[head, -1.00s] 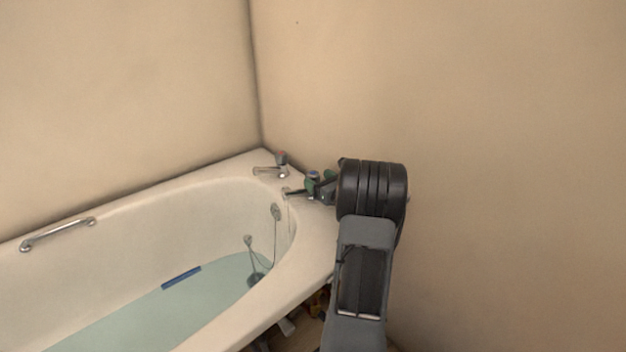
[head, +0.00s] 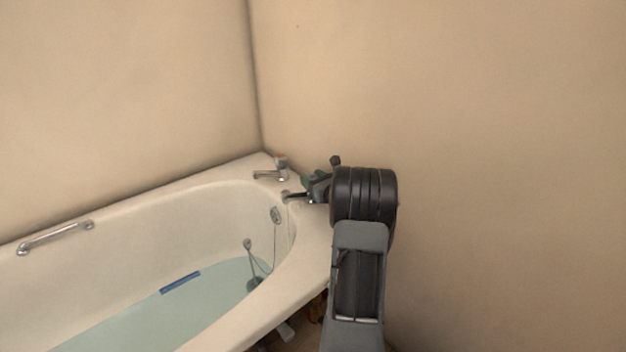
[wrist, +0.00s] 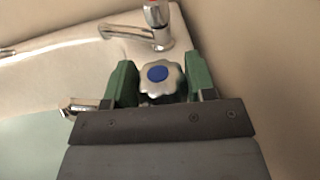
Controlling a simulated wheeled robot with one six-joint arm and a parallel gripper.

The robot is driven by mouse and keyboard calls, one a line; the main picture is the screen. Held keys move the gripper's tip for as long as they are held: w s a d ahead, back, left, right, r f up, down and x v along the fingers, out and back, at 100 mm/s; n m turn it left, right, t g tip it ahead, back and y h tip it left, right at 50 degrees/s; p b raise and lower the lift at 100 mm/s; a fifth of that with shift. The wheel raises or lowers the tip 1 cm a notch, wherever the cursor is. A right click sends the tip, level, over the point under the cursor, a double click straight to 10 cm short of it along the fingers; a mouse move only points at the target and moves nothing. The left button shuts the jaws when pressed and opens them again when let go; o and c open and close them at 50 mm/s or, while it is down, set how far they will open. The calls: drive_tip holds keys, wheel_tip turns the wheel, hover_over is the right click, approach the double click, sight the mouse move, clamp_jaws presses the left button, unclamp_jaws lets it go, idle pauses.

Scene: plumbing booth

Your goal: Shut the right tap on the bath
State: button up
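The right tap (head: 297,195) stands on the bath's corner end, mostly hidden by my gripper in the head view. In the wrist view its lobed chrome handle (wrist: 160,78) with a blue cap sits between my green fingers. My gripper (wrist: 161,77) appears shut on this handle, one finger against each side. The tap's spout (wrist: 80,108) shows left of the fingers. A faint thin line hangs below the spout in the head view, possibly water. The bath (head: 130,215) holds pale water.
The left tap (head: 279,170), with a red cap, stands just beyond, close to my fingers in the wrist view (wrist: 150,32). Walls meet behind the taps. A chrome grab rail (head: 55,238) is on the bath's far rim. A plug chain hangs inside.

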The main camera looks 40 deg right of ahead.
drive_tip(key=c, duration=0.4)
drive_tip(key=shift+o, duration=0.2)
drive_tip(key=m+h+b, duration=0.1)
drive_tip(key=h+b, duration=0.1)
drive_tip(key=m+h+b, duration=0.1)
drive_tip(key=h+b, duration=0.1)
drive_tip(key=shift+a+f+m+g, duration=0.1)
drive_tip(key=shift+f+m+g, duration=0.15)
drive_tip(key=shift+m+g, duration=0.05)
drive_tip(key=shift+r+m+g+h+b, duration=0.25)
drive_tip(key=shift+m+g+h+b, duration=0.25)
drive_tip(key=shift+m+h+b, duration=0.6)
drive_tip(key=shift+h+p, duration=0.3)
drive_tip(key=shift+p, duration=0.05)
drive_tip(key=o, duration=0.9)
